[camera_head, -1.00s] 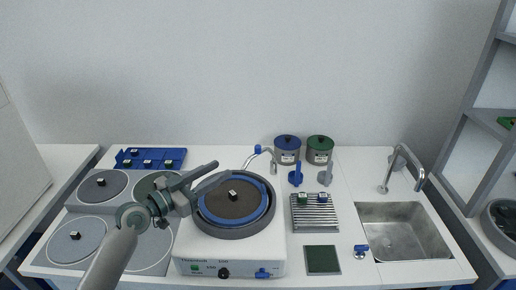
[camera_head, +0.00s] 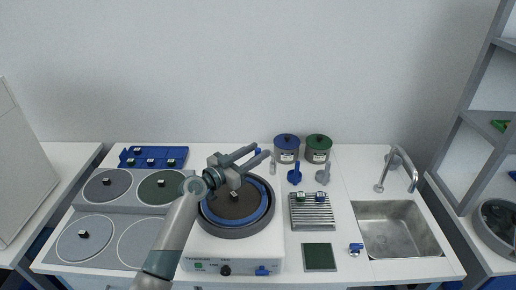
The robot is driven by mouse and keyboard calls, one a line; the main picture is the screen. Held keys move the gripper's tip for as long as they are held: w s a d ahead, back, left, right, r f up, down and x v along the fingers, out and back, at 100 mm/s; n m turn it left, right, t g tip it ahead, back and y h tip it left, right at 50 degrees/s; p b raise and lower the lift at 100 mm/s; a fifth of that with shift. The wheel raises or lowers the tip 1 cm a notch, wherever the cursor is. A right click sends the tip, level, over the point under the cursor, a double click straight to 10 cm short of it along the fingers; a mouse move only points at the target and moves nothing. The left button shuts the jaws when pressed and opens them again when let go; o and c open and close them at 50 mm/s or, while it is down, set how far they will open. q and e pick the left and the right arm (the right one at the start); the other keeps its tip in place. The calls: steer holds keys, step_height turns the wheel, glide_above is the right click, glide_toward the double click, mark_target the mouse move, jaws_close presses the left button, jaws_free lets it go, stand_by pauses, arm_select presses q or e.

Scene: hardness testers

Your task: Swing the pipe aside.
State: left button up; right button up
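The pipe (camera_head: 273,166) is a thin metal tube with a blue part (camera_head: 258,151) on top, at the back right of the round wheel (camera_head: 236,205) of the white grinding machine (camera_head: 235,252). Much of its curved tube is hidden behind my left gripper. My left gripper (camera_head: 263,151) reaches over the wheel from the front left. Its two fingers are apart and point to the back right. In the picture the blue part shows between the fingertips; I cannot tell whether they touch it. My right gripper is not in view.
Blue (camera_head: 286,148) and green (camera_head: 319,149) lidded pots stand behind, with a blue upright holder (camera_head: 295,174) and a grey one (camera_head: 323,175) before them. A slatted rack (camera_head: 312,215) is right of the wheel. A sink (camera_head: 395,235) with its faucet (camera_head: 397,163) is further right.

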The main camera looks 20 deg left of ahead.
arm_select(q)
steer(key=shift+w+d, duration=0.3)
steer(key=shift+w, duration=0.15)
steer(key=shift+c, duration=0.6)
jaws_close()
